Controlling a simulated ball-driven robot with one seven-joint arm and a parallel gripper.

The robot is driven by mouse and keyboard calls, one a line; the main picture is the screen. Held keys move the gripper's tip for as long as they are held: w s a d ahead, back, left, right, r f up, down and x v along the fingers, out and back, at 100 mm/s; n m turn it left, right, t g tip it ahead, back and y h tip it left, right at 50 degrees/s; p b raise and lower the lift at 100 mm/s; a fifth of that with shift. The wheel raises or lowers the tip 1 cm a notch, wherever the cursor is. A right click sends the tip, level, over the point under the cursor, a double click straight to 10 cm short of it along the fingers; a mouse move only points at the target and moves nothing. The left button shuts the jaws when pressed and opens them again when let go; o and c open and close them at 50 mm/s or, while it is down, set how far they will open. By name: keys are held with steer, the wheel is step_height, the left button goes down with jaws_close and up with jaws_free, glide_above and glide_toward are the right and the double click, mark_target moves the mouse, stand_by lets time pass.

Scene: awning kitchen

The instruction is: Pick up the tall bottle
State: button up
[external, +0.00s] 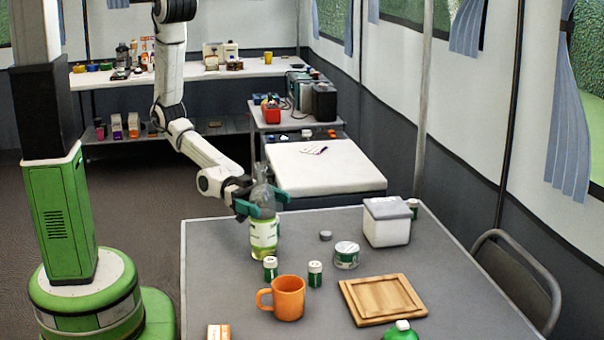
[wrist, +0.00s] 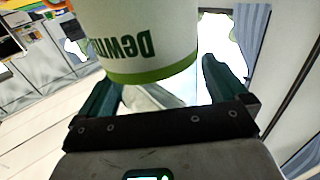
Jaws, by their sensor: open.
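The tall bottle (external: 263,235) stands upright on the grey table near its far left part. It is clear with a white label and green liquid low down. In the wrist view the bottle's white and green label (wrist: 140,45) fills the top middle, upside down, close in front of the jaws. My gripper (external: 262,203) is open, with its green fingers around or just beside the bottle at the height of its upper part. In the wrist view the fingers of my gripper (wrist: 165,90) are spread apart. I cannot tell whether either finger touches the bottle.
Two small green jars (external: 315,273), an orange mug (external: 288,297), a tin (external: 346,255) and a white lidded box (external: 387,222) stand near the bottle. A wooden board (external: 382,299) lies at the right. A chair (external: 517,275) stands beyond the table's right edge. The table's left side is mostly clear.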

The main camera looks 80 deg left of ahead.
steer(key=shift+w+d, duration=0.15)
steer(key=shift+d, duration=0.1)
steer(key=shift+c, duration=0.3)
steer(key=c, duration=1.5)
